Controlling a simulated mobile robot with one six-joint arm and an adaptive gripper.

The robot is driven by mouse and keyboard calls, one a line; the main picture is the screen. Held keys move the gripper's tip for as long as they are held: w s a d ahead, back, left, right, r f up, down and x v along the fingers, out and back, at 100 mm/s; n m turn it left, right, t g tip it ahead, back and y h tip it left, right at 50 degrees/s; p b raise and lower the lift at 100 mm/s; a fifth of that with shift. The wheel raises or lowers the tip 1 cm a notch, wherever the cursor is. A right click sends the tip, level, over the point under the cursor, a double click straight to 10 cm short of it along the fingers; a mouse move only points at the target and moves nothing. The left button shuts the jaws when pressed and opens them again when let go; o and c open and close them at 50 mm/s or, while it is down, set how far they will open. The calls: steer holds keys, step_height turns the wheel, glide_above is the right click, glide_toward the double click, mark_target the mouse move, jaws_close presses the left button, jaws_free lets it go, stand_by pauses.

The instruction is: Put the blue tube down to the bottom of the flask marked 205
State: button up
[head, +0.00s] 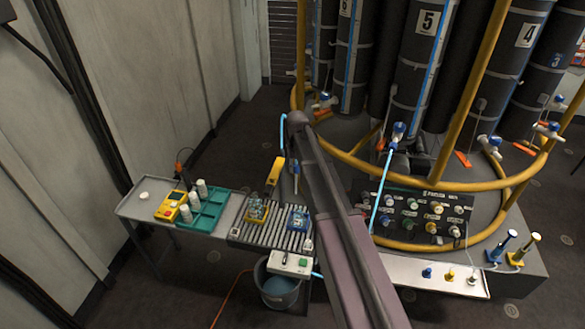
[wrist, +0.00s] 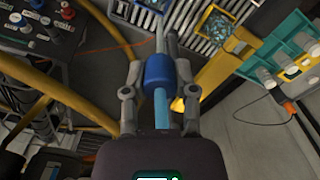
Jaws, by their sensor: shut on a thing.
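In the wrist view my gripper (wrist: 159,72) is shut on the blue tube's dark blue collar (wrist: 159,70). Its light blue hose (wrist: 161,108) runs back toward the palm, and a thin pale end (wrist: 160,38) points away past the fingertips. In the head view my gripper (head: 295,170) hangs above the slatted bench part, and a light blue hose loop (head: 283,130) shows beside the arm. I cannot read 205 on either. The tube end looks apart from both.
A yellow object (head: 274,172) stands behind the slats. A teal rack (head: 207,211) with white-capped jars and a yellow device (head: 171,205) are left. A white switch box (head: 291,263) and bucket (head: 279,290) are in front. A valve panel (head: 420,215) stands right.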

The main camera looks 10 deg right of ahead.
steer(key=shift+d+f+n+b, duration=0.15)
steer(key=shift+d+f+b, duration=0.15)
steer(key=shift+f+b, duration=0.4)
steer(key=shift+d+f+n+b, duration=0.15)
steer(key=shift+d+f+b, duration=0.15)
steer(key=shift+f, duration=0.7)
steer(key=shift+f+b, duration=1.6)
steer(key=shift+b, duration=0.2)
steer(key=shift+f+b, duration=0.5)
steer(key=shift+f+b, duration=0.7)
steer(key=shift+b, duration=0.05)
steer(key=shift+f, duration=0.3)
